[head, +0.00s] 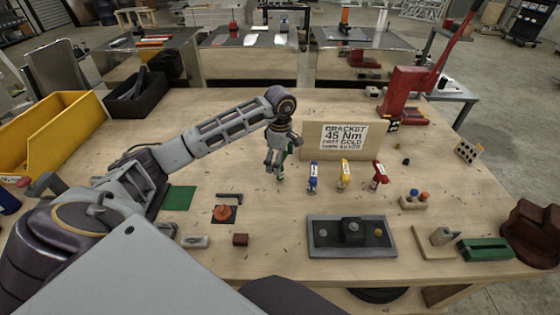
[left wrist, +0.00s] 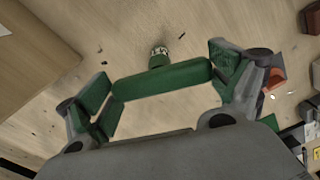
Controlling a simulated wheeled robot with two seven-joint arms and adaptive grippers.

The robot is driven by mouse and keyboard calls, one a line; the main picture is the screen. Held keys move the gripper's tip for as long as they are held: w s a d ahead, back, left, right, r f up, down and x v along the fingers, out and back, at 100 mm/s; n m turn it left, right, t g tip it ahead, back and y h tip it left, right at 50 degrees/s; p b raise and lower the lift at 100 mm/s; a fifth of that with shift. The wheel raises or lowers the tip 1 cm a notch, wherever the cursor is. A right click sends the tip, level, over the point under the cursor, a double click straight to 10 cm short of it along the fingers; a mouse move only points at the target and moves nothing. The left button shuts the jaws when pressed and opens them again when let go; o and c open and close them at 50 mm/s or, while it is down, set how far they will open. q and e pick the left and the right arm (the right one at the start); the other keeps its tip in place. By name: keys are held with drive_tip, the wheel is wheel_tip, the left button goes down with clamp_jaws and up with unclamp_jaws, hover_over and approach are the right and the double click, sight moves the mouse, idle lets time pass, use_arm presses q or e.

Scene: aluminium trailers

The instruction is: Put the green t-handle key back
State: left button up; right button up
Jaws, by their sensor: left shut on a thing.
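My left gripper (head: 277,172) points down over the middle of the wooden table, left of the blue t-handle key (head: 313,177). In the left wrist view my left gripper (left wrist: 160,85) is shut on the green t-handle key (left wrist: 160,80), with its crossbar between the fingers. Its labelled stem end shows just beyond the bar. In the head view the fingers mostly hide it, and I cannot tell whether its tip touches anything. The yellow key (head: 344,176) and red key (head: 379,176) stand in a row right of the blue one. My right gripper is not in view.
A wooden sign board (head: 343,141) stands behind the keys. A grey plate with knobs (head: 325,250) lies in front of them. A green mat (head: 179,198) and a small red-topped item (head: 222,213) lie to the left. A red press (head: 405,88) stands at back right.

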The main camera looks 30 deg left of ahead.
use_arm(q)
drive_tip(key=shift+f, duration=0.4)
drive_tip(key=shift+f, duration=0.15)
drive_tip(key=o, duration=1.1)
drive_tip(key=shift+r, duration=0.2)
